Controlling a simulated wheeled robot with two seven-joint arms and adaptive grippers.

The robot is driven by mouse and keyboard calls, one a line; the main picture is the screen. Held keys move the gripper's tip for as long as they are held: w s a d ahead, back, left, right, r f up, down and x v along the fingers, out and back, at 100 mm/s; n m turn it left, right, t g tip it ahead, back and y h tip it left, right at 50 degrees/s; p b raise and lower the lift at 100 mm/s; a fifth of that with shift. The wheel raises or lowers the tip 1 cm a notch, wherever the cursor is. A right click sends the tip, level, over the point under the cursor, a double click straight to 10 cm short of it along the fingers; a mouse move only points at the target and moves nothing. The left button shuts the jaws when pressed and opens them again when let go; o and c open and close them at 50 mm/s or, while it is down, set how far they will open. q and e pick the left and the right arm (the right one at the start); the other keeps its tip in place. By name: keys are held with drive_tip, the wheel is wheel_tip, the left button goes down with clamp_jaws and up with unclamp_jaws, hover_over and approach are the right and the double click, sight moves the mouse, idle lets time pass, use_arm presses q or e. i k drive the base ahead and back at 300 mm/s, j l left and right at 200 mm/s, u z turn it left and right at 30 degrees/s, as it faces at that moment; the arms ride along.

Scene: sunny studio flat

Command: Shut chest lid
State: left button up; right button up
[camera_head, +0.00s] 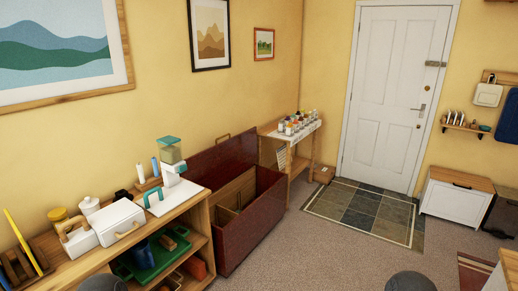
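A dark red wooden chest (252,228) stands on the floor by the left wall, between a wooden shelf unit and a small side table. Its lid (222,154) is open, raised upright at the back near the yellow wall. The chest's inside shows light wood, with a divider, and no contents can be made out. Neither of my grippers is in view. Only dark rounded parts, seemingly of my own arms, show at the bottom edge.
The shelf unit (190,206) at the left holds a white box (120,222), a teal-topped device and trays. A side table (302,135) with several bottles stands beyond the chest. Carpet (310,255) is clear before the chest. A checked mat (362,211) lies by the white door (391,95).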

sight(212, 168)
drive_tip(key=i+z, duration=0.25)
drive_tip(key=i, duration=0.85)
drive_tip(key=i+j+z, duration=0.1)
drive_tip(key=i+z, duration=0.15)
drive_tip(key=i, duration=0.9)
